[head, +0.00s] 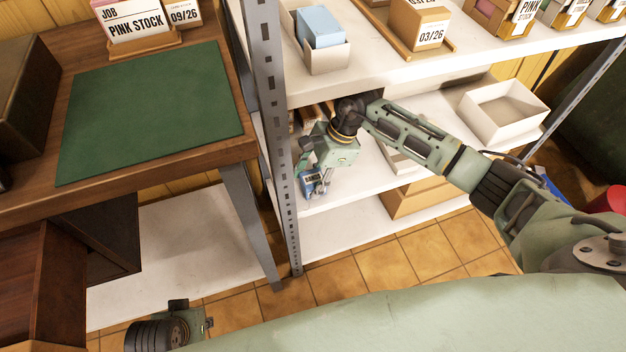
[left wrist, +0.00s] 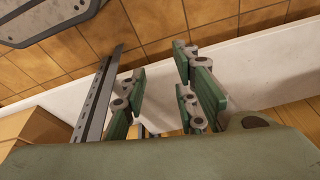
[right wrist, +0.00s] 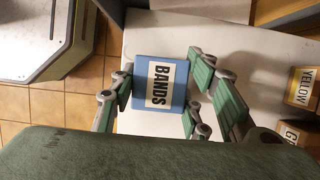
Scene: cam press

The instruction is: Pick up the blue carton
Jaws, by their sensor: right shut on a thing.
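In the head view my right gripper (head: 320,182) reaches in at the left end of the middle shelf, shut on the carton (head: 310,181). Part of the carton is hidden by the gripper there. My left gripper (left wrist: 158,98) is open and empty in the left wrist view, with floor and a white board behind its fingers.
A grey shelf post (head: 273,130) stands just left of my right gripper. The upper shelf (head: 385,75) is above it, holding a light blue box (head: 319,27) in a white bin. An empty white tray (head: 503,108) is further right. A desk with a green mat (head: 150,110) is at left.

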